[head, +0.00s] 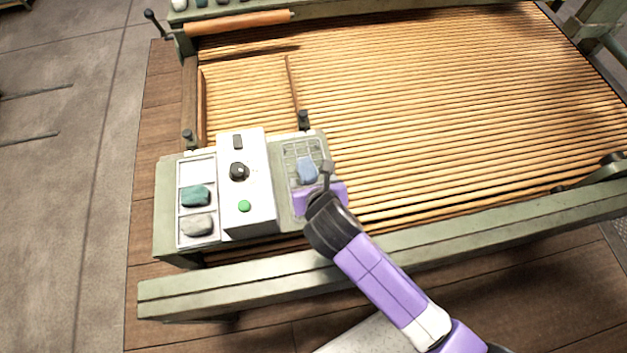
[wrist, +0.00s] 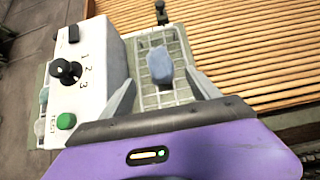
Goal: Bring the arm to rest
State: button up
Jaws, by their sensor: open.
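My arm reaches in from the lower right in the head view, and my gripper (head: 315,185) hangs over the grid tray at the right end of the control station. In the wrist view my gripper (wrist: 162,92) is open, its two grey fingers spread apart. A blue-grey stone-like piece (wrist: 160,66) lies on the grid tray (wrist: 143,98) ahead of and between the fingers, with no visible grip on it. The same blue piece (head: 307,170) shows in the head view just beyond my gripper, partly covered by it.
A white control box (head: 255,210) with a black knob (head: 239,171) and green button (head: 244,206) stands left of my gripper. A tray (head: 181,223) holds a teal piece (head: 195,195) and a grey piece (head: 197,225). A green rail (head: 190,293) runs under my arm. The slatted bed (head: 440,110) is wide and clear.

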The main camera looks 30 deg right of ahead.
jog(key=shift+v, duration=1)
jog(key=a+r+m+t+y, duration=0.45)
jog(key=r+m, duration=0.35)
jog(key=m, duration=0.6)
jog(key=s+d+r+m, duration=0.2)
jog(key=s+m, duration=0.4)
jog(key=s, duration=0.3)
jog(key=s+d+r+m+t+h, duration=0.1)
jog(key=s+d+r+m, duration=0.1)
jog(key=s+r+m, duration=0.2)
jog(key=s+d+r+m, duration=0.2)
jog(key=s+m, duration=0.6)
jog(key=s, duration=0.5)
jog(key=shift+s+d+r+t+h, duration=0.35)
jog(key=shift+d+r, duration=0.05)
jog(key=shift+d, duration=0.15)
